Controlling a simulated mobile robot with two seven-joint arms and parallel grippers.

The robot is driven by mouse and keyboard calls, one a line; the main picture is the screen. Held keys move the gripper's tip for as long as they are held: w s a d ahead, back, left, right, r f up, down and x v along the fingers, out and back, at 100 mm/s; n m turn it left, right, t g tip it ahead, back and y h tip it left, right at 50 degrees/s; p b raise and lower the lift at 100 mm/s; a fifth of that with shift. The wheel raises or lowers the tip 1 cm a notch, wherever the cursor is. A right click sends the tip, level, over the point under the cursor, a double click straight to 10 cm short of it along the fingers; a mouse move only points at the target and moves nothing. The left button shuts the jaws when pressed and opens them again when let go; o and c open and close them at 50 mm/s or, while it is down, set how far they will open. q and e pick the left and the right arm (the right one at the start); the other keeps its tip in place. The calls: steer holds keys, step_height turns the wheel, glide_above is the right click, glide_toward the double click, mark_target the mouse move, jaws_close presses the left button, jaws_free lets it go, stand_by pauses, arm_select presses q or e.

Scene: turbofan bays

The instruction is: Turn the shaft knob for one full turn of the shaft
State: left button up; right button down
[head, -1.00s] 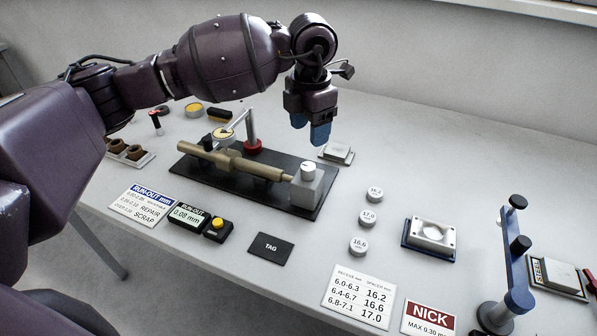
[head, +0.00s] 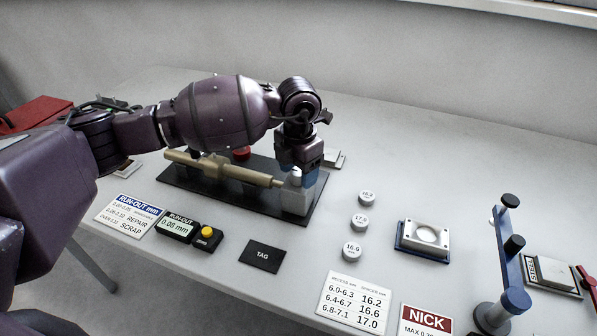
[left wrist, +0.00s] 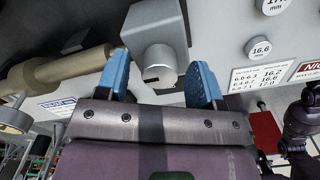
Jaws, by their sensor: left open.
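The shaft (head: 225,167) is a long tan stepped bar lying along a black base plate (head: 240,199). At its right end stands a grey block (head: 297,201) with the round pale shaft knob (left wrist: 159,64) on it. My left gripper (head: 298,176) is lowered over the block. In the left wrist view its two blue fingers stand apart, one on each side of the knob, with visible gaps. In the head view the fingers hide most of the knob. The run-out display (head: 177,227) reads about 0.05 mm; the last digit is unclear. My right gripper does not show.
A yellow button box (head: 206,237) and a black TAG plate (head: 262,256) lie in front of the base. White spacers (head: 359,222) stand to its right, then a blue-edged tray (head: 424,238) and a blue stand (head: 510,255). My arm hides most of the dial gauge (left wrist: 15,118).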

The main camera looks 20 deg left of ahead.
arm_select(q)
steer(key=shift+f, duration=0.35)
steer(key=c, duration=0.9)
